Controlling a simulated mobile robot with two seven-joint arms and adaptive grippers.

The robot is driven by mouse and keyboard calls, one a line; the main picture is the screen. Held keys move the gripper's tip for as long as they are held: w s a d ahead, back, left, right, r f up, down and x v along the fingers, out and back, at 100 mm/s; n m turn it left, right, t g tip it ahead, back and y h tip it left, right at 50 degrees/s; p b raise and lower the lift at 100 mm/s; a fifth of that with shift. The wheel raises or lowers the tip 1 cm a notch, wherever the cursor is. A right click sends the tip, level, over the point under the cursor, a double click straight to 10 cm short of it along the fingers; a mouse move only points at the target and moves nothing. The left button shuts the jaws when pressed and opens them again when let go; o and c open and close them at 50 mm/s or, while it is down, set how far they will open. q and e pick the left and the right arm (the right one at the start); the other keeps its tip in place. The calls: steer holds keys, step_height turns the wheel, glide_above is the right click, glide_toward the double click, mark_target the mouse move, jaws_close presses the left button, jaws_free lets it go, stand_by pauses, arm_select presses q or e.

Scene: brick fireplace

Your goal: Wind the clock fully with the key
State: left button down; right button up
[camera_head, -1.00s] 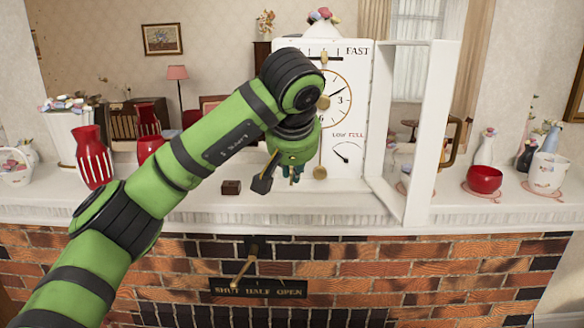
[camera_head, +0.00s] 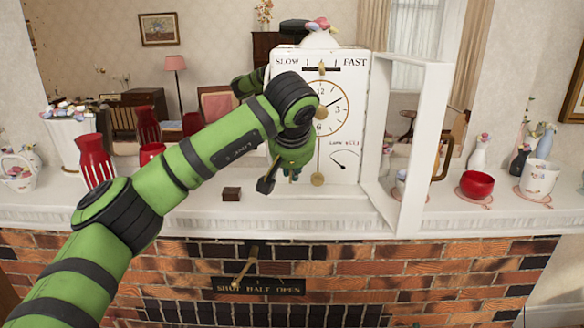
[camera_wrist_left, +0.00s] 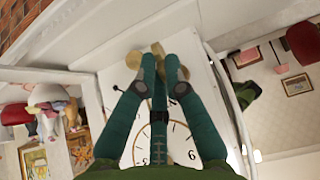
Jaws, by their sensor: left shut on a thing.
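The white clock (camera_head: 352,90) stands on the mantel with its glazed-style door frame (camera_head: 415,190) swung open to the right. Its round dial (camera_head: 340,103) shows in part behind my arm. A winding gauge (camera_head: 343,163) is at its lower right. A brass pendulum bob (camera_head: 318,179) hangs below the dial. My left gripper (camera_head: 287,174) is at the clock's lower left front. In the left wrist view its teal fingers (camera_wrist_left: 158,72) are closed together around a small brass piece (camera_wrist_left: 157,48), apparently the key, mostly hidden. My right gripper is not in view.
A small dark box (camera_head: 231,194) sits on the mantel left of the clock. Red vases (camera_head: 95,162) stand further left. A red bowl (camera_head: 482,184) and a floral pot (camera_head: 537,177) stand right of the door. A damper lever (camera_head: 243,268) projects from the bricks below.

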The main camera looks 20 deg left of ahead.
arm_select(q)
steer(key=shift+p, duration=0.6)
stand_by(1.5)
steer(key=shift+w+a+p, duration=0.2)
steer(key=shift+w+p, duration=0.6)
steer(key=shift+p, duration=0.1)
steer(key=shift+w+a, duration=0.2)
steer(key=shift+w, duration=0.45)
steer(key=y, duration=0.1)
steer(key=m+g+y, duration=0.1)
steer(key=y, duration=0.1)
steer(key=shift+w+d+f+m+y, duration=0.1)
steer(key=shift+w+d+m+y, duration=0.05)
steer(key=shift+d+m+y, duration=0.2)
